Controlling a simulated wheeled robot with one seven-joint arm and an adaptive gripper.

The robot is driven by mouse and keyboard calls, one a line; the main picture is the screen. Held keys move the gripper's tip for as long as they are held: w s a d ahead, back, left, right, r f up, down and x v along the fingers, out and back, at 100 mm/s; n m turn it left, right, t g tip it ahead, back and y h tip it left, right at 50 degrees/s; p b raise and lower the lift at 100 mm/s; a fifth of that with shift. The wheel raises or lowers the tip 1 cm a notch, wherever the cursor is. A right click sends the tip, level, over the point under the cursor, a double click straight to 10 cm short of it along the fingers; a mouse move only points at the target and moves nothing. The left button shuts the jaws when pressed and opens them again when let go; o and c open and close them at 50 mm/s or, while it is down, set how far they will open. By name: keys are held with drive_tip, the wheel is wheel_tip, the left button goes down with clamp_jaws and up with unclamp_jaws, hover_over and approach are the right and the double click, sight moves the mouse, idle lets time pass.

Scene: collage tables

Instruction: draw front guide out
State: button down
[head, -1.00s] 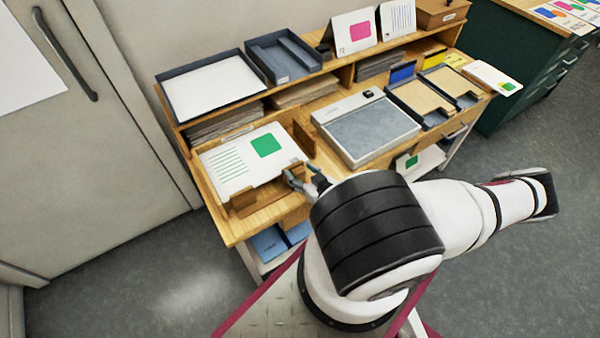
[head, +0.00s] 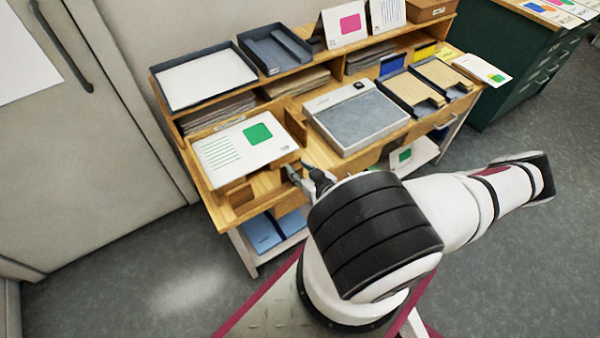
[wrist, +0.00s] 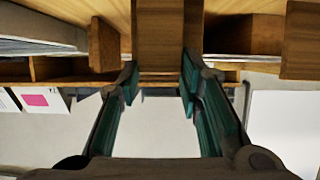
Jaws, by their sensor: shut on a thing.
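The front guide (head: 267,177) is a wooden strip along the near side of a white sheet with green print (head: 238,146) at the table's left end. A narrow band of wood shows between guide and sheet. My gripper (head: 299,178) is at the guide's right end, mostly hidden by my arm in the head view. In the wrist view, the gripper (wrist: 160,80) has its green-padded fingers on either side of an upright brown wooden piece (wrist: 160,38), which looks like part of the guide. The fingers are shut on it; the exact contact is hard to see.
A grey-topped light box (head: 358,117) sits right of the sheet. Cardboard-filled trays (head: 412,93) stand further right. A raised shelf behind holds a dark tray of white paper (head: 205,77). Blue items (head: 262,232) lie on the lower shelf. The floor at front left is clear.

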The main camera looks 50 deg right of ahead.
drive_tip(key=shift+s, duration=0.2)
drive_tip(key=c, duration=1.1)
unclamp_jaws()
drive_tip(key=shift+s, duration=0.15)
drive_tip(key=shift+a, duration=0.1)
drive_tip(key=v, duration=0.7)
drive_tip(key=shift+s+r, duration=0.1)
drive_tip(key=shift+s, duration=0.1)
